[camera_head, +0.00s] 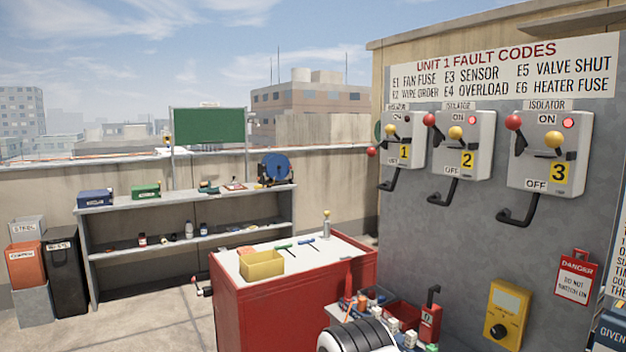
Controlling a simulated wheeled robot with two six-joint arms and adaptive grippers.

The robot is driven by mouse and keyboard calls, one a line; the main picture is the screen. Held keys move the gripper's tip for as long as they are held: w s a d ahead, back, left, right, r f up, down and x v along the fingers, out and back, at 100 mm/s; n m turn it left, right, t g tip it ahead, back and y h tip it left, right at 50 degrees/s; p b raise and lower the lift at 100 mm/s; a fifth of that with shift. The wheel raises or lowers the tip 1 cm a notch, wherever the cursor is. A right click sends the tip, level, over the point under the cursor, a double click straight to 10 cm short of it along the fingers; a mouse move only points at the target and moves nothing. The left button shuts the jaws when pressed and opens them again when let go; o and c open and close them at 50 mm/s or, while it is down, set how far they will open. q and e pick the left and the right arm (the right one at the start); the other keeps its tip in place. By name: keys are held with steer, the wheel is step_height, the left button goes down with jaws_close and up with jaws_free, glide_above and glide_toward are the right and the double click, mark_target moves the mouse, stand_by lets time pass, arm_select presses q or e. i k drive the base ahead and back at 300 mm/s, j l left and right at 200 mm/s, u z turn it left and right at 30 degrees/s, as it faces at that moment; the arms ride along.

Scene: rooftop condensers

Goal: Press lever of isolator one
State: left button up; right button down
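Isolator one (402,138) is a grey box on the grey wall panel, marked with a yellow label 1. It is the leftmost and farthest of three similar boxes. Its red ball knob (371,152) sits low at the left side, lower on its box than the red knobs of isolator two (481,147) and isolator three (572,166). A yellow ball (397,130) is on its front, and a black bent handle (389,180) hangs below. Whether its lamp is lit is too small to tell.
A red cabinet (245,310) with a yellow bin (262,265) stands before the panel. A grey shelf unit (88,251) lines the back wall. A yellow meter box (507,313) and a red danger tag (575,278) are low on the panel. Bare floor shows at left.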

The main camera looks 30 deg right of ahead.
mark_target(372, 151)
steer(key=i+z, duration=0.2)
steer(key=i, duration=0.2)
steer(key=i+j+z, duration=0.2)
steer(key=i, duration=0.2)
steer(key=i+j+z, duration=0.2)
steer(key=i, duration=0.2)
